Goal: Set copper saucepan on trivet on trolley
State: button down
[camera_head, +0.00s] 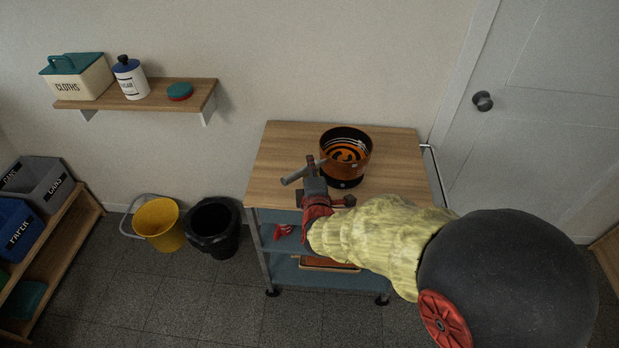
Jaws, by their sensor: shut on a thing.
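The copper saucepan (345,170) is upright over the right half of the trolley's wooden top (277,150). Its rim is dark, and its orange-brown inside shows curved reflections. Its grey handle (293,177) points left and slightly toward me. My gripper (312,166) is shut on this handle, left of the pan body. A dark shape (345,183) shows directly below the pan; it may be the trivet or the pan's own base. I cannot tell whether the pan touches what is under it.
The trolley's left and front top are mostly clear. Its lower shelves hold a red item (284,231) and a wooden-edged tray (325,265). A yellow bucket (160,226) and black bin (212,222) stand left. A wall shelf (150,97) is upper left, a door (550,110) right.

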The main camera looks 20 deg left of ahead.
jog(key=shift+w+a+f, duration=0.2)
jog(key=shift+w, duration=0.1)
notch_tip(320, 180, down, 3)
jog(key=shift+w+a+f+b, duration=0.1)
jog(key=shift+w+f+b, duration=0.05)
jog(key=shift+b, duration=0.6)
jog(key=c, duration=2.2)
grip_release()
jog(key=shift+f, duration=0.3)
jog(key=o, duration=0.5)
jog(key=shift+r, duration=0.1)
jog(key=p+v, duration=0.3)
jog(key=v, duration=0.9)
jog(key=shift+r, duration=0.1)
